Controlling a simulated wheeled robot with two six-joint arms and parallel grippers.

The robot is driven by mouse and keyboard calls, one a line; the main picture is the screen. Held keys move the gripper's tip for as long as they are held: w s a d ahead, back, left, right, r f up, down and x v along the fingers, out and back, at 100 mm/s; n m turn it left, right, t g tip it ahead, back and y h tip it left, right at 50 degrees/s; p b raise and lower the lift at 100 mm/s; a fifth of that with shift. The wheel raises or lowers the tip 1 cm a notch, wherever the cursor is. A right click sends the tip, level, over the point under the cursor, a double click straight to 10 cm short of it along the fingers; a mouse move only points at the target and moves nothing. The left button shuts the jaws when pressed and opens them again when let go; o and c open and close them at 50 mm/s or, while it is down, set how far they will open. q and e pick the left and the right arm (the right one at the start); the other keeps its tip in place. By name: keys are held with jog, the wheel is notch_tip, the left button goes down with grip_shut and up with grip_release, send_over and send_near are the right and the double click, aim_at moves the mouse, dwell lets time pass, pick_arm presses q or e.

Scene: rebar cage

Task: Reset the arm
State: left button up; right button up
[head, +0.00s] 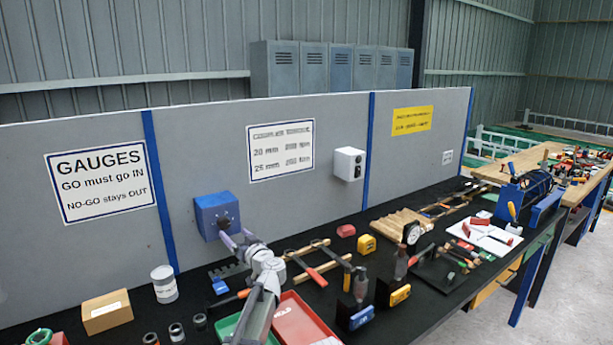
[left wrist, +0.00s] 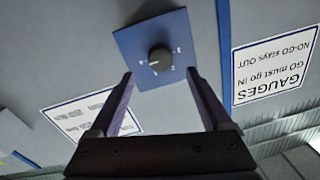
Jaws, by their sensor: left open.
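My left arm reaches up from the bottom of the head view, and its gripper (head: 236,238) is at the panel, just below and in front of a blue box (head: 207,207) with a dark round knob (head: 228,221). In the left wrist view the left gripper (left wrist: 160,73) is open, with its two purple-grey fingers spread and nothing between them. Beyond the fingertips, the knob (left wrist: 160,60) sits on the blue box (left wrist: 130,43), apart from both fingers as far as I can tell. My right gripper is not in view.
A grey panel (head: 100,235) with signs and a white box (head: 348,164) stands behind the black bench (head: 215,297). A white can (head: 164,284), a cardboard box (head: 107,311), a red tray (head: 300,322) and many tools crowd the bench around my left arm.

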aim_at(225, 224)
pick_arm(q)
jog(key=x, duration=0.6)
jog(key=shift+w+d, duration=0.1)
jog(key=shift+w+a, duration=0.25)
jog(key=n, duration=0.4)
jog(key=shift+s+r+n+p, duration=0.1)
jog(key=shift+n+p, duration=0.2)
jog(key=shift+p, duration=0.05)
jog(key=n, duration=0.6)
jog(key=shift+h+p, duration=0.35)
jog(key=shift+h, duration=0.05)
jog(key=n, duration=0.4)
jog(key=shift+n, duration=0.4)
jog(key=n, duration=0.5)
jog(key=shift+h, duration=0.4)
jog(key=shift+n, duration=0.3)
jog(key=shift+s+r, duration=0.1)
jog(key=shift+s, duration=0.05)
